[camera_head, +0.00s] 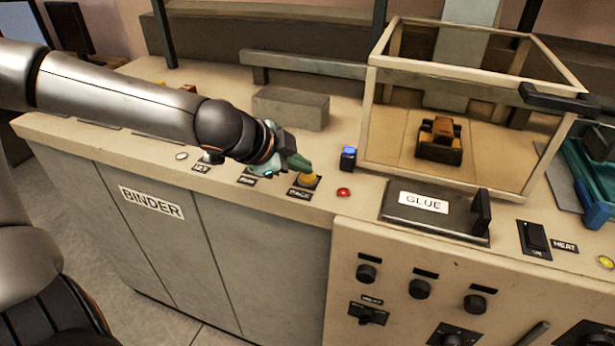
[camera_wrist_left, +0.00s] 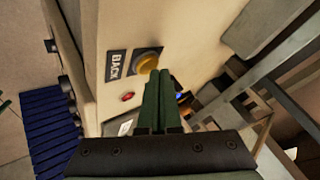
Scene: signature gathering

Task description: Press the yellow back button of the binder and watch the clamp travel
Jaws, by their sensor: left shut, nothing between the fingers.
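The yellow back button (camera_head: 308,181) sits on the binder's top near its front edge, beside a black BACK label (camera_head: 299,194). My left gripper (camera_head: 300,165) is shut and empty, its green fingers pointing down at the button's upper side in the head view. In the left wrist view the button (camera_wrist_left: 147,63) shows just past the fingertips (camera_wrist_left: 160,72); I cannot tell whether they touch it. The binder (camera_head: 150,204) carries its name on the front. A grey block (camera_head: 291,108) stands on the binder top behind the arm; I cannot tell whether it is the clamp. My right gripper is not in view.
A red light (camera_head: 344,192) and a blue button (camera_head: 348,158) lie right of the back button. A framed clear box (camera_head: 377,137) and the GLUE lid (camera_head: 433,213) stand further right. Other labelled buttons sit left, partly under my left arm.

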